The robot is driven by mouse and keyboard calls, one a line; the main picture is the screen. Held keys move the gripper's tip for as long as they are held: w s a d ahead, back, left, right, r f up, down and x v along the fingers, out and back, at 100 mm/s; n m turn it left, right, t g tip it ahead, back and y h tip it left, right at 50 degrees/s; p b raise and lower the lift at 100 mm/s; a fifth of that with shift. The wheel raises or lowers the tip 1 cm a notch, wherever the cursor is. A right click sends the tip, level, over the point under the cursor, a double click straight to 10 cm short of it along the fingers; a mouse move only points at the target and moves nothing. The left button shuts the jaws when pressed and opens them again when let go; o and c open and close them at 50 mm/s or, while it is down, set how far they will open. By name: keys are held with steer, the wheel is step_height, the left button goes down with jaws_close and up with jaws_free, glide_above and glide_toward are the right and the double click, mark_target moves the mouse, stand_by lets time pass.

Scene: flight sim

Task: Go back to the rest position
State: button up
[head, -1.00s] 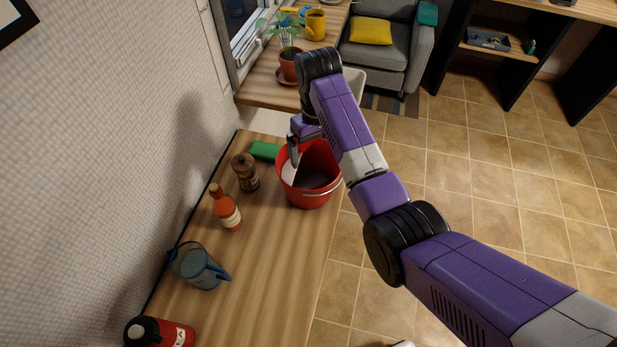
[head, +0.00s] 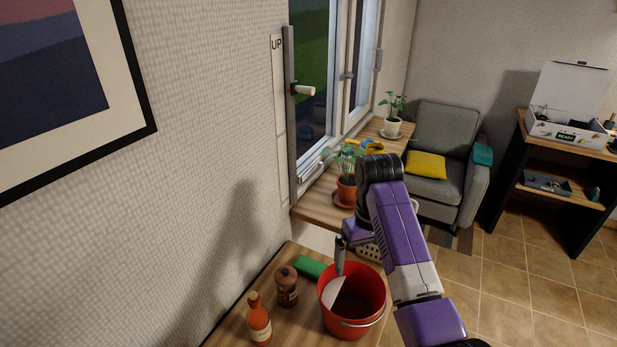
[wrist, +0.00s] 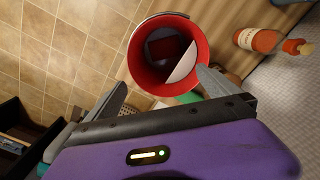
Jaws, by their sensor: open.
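My gripper (head: 341,252) is above the back left rim of a red bucket (head: 362,322) in the head view. In the wrist view my gripper (wrist: 160,88) has its two fingers spread wide, with nothing between them. The red bucket also shows in the wrist view (wrist: 138,72), just beyond the fingers. A pale flat piece (wrist: 183,66) and something dark red lie inside the bucket. My purple arm reaches in from the lower right of the head view.
A green block (head: 308,266), a brown grinder (head: 287,288) and an orange bottle (head: 259,322) stand on the wooden table, left of the bucket. A potted plant (head: 346,188) is behind. Tiled floor (head: 510,305) is open at the right.

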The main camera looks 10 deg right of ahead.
steer(key=w+r+t, duration=0.3)
steer(key=w+t, duration=0.6)
steer(key=w, duration=0.1)
steer(key=s+f+t+b, duration=0.1)
steer(key=s+t+b, duration=0.1)
steer(key=s, duration=1.6)
steer(key=s+f+m+t+b, duration=0.1)
steer(key=s+f+t+b, duration=0.1)
steer(key=s, duration=1.7)
steer(key=s+f+t+b, duration=0.1)
steer(key=s+f+b, duration=0.1)
steer(key=s, duration=1.7)
steer(key=shift+m+t+b, duration=0.4)
steer(key=shift+b, duration=0.35)
steer(key=shift+s+d+f, duration=0.1)
steer(key=shift+f, duration=0.05)
